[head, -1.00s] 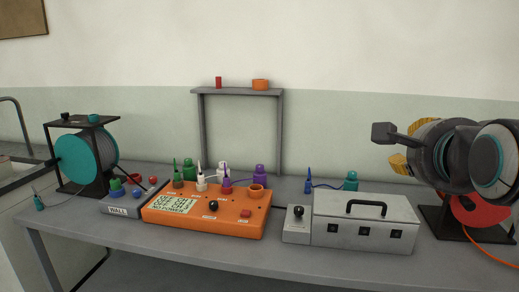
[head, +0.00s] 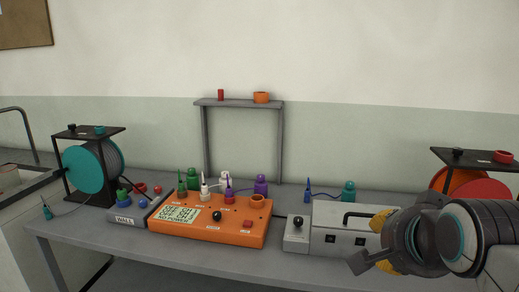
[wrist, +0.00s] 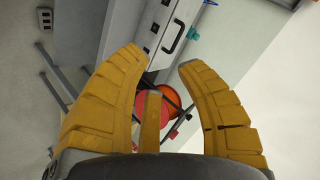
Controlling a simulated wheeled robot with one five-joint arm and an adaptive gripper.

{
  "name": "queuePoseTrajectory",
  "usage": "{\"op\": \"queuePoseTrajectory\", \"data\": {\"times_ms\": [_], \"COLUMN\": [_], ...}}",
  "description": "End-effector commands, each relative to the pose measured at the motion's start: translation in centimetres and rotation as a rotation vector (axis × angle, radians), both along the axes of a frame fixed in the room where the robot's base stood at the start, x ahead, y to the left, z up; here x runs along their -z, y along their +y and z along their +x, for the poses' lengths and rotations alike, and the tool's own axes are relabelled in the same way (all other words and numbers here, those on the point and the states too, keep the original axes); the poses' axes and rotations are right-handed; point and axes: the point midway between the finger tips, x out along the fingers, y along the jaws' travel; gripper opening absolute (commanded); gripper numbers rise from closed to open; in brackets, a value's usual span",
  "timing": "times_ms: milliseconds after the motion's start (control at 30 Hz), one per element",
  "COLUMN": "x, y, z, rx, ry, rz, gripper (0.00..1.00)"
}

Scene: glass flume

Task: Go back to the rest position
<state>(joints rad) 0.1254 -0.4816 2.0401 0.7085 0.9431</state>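My gripper (head: 377,241) is at the lower right of the head view, in front of the right end of the grey box (head: 341,237) and hiding part of it. In the wrist view my gripper (wrist: 160,60) has its yellow padded fingers spread apart, with nothing between them. The grey box with its black handle also shows beyond the fingers in the wrist view (wrist: 165,38).
A grey bench (head: 90,240) holds an orange panel (head: 208,226), a teal reel (head: 88,168) at left and a red reel (head: 478,188) at right. A grey frame (head: 240,103) at the back carries a red piece (head: 221,95) and an orange ring (head: 261,97).

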Motion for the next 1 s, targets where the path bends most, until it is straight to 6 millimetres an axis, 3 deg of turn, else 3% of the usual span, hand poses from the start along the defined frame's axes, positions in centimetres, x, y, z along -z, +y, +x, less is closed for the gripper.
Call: {"op": "queuePoseTrajectory", "data": {"times_ms": [300, 500, 700, 1000], "x": [6.1, 8.4, 9.4, 9.7], "y": [2.9, 3.7, 3.9, 3.9], "z": [-7.9, -11.9, -13.6, -13.8], "rx": [-0.537, -0.789, -0.903, -0.918], "ry": [0.387, 0.513, 0.561, 0.566], "rz": [-0.349, -0.458, -0.498, -0.505], "gripper": [0.33, 0.33, 0.33, 0.33]}}
